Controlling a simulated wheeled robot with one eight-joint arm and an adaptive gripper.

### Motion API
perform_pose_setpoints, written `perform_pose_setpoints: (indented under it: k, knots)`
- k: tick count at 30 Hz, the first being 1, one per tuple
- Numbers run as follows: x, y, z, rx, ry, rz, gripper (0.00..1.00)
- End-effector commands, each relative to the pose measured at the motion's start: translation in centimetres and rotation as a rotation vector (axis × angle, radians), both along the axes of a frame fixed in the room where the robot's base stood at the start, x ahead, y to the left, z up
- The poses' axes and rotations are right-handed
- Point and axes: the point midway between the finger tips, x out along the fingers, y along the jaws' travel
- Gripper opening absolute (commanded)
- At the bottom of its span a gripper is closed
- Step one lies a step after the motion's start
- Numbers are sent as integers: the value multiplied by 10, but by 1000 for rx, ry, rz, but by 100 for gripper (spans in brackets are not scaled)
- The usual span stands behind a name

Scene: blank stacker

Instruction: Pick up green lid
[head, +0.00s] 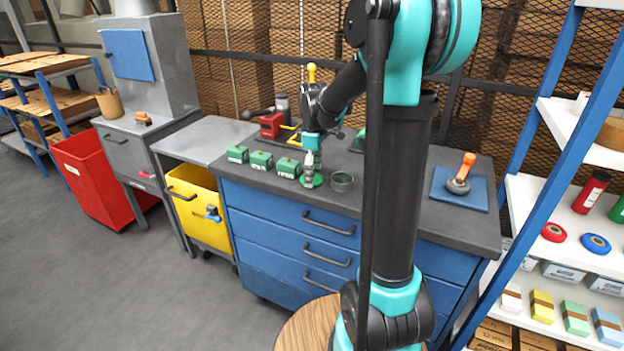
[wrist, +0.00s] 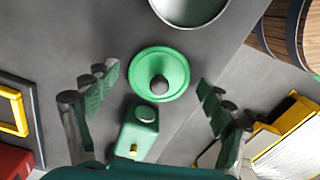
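The green lid (wrist: 175,65) is a round green disc with a dark knob at its centre. In the wrist view it lies flat on the grey worktop, ahead of and between my fingers. In the head view the lid (head: 315,182) shows just below my gripper (head: 310,165). My gripper (wrist: 157,90) is open, with its two green-padded fingers spread wide and apart from the lid. Nothing is held between them. I cannot tell the exact height of the fingers above the lid.
A grey pot (head: 342,182) stands right of the lid. A row of green blocks (head: 261,160) lies to its left; a green block (wrist: 138,135) shows near my gripper. A red toolbox (head: 271,126) stands behind. An orange-handled tool (head: 461,178) rests on a blue mat (head: 440,190).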

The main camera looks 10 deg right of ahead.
Motion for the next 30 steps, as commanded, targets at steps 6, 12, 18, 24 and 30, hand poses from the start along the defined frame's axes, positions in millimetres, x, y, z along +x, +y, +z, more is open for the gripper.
perform_pose_setpoints:
  k: [6,12,18,24,30]
  knots:
    - [0,0,0,0,0,0,49]
    - [0,0,0,0,0,0,45]
    - [0,0,2,0,0,0,45]
    - [0,0,18,0,0,0,45]
    - [0,0,54,0,0,0,45]
